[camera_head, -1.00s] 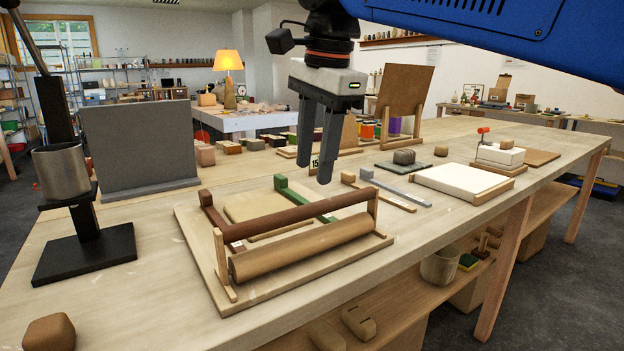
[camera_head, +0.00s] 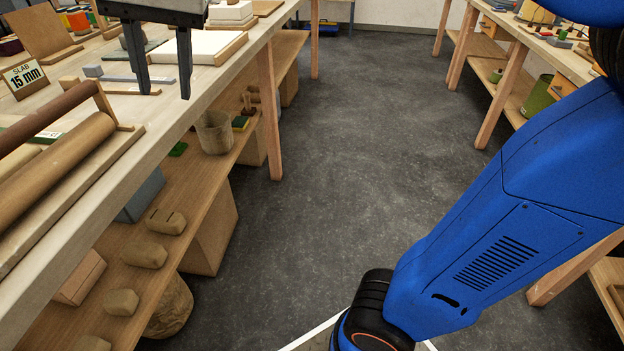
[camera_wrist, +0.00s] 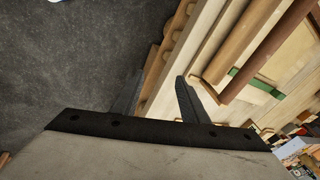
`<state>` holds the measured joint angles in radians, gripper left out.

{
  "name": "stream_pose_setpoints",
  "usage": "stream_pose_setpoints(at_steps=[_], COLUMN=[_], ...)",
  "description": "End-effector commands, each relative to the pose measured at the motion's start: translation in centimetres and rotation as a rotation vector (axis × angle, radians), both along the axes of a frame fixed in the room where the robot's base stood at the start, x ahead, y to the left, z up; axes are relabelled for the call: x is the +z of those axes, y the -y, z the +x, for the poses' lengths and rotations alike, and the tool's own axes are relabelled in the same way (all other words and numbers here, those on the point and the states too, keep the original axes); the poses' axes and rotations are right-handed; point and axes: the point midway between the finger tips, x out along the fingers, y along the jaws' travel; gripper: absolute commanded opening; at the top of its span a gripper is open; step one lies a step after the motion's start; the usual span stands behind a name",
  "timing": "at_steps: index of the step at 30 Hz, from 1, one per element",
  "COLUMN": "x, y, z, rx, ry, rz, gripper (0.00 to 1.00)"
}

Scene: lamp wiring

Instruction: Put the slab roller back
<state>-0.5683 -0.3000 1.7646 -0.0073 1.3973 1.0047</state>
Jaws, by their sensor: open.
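The slab roller, a thick tan wooden cylinder (camera_head: 55,170), lies along the front of a wooden board on the table at the left of the head view. A dark brown handle bar (camera_head: 45,117) runs parallel behind it, joined by an upright end piece. The roller also shows in the wrist view (camera_wrist: 234,52), at upper right beyond the fingers. My gripper (camera_head: 163,75) is open and empty above the table's front edge, to the right of the roller and apart from it. The roller's left end is cut off in the head view.
A sign reading "SLAB 15 mm" (camera_head: 24,77) stands behind the roller. A white slab (camera_head: 198,47) lies farther along the table. The lower shelf (camera_head: 205,166) holds clay lumps and a bucket (camera_head: 214,132). The grey floor aisle (camera_head: 330,150) is clear. Another bench stands at right.

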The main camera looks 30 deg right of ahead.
Motion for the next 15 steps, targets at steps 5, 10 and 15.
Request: stream_pose_setpoints(at_steps=[5,10,15], x=[-5.3,-10.9,-17.0], y=[7.7,13.6,18.4], z=[-2.1,-5.0,-8.7], rx=[0.085,0.176,0.264], ry=[0.06,0.114,0.16], rz=[-0.046,-0.105,-0.176], gripper=[0.4,0.4,0.4])
